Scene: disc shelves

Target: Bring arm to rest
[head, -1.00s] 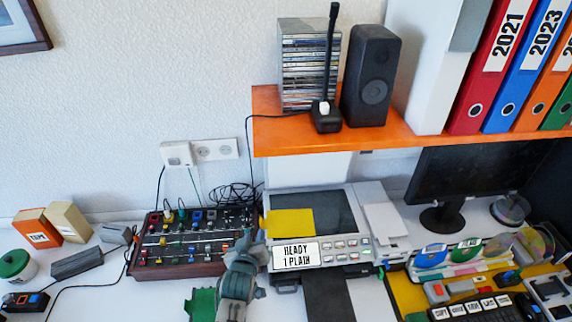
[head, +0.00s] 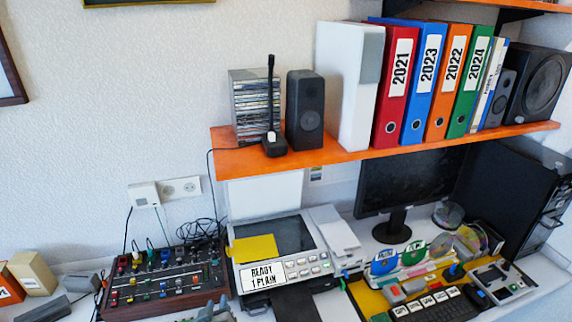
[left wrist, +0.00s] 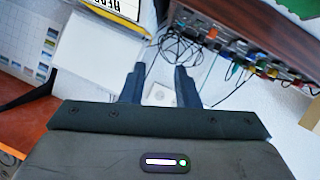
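My left gripper shows in the left wrist view (left wrist: 158,82) with its two dark fingers apart and nothing between them. In the left wrist view the mixer (left wrist: 232,38) is at upper right and a white wall socket (left wrist: 187,94) is behind the fingers. My right gripper is in no view.
An orange shelf (head: 350,150) holds a CD stack (head: 252,100), speakers, a microphone and several binders. Below are a monitor (head: 408,185), discs in a rack (head: 413,252) and a keyboard (head: 440,306). Small boxes (head: 32,272) stand at left.

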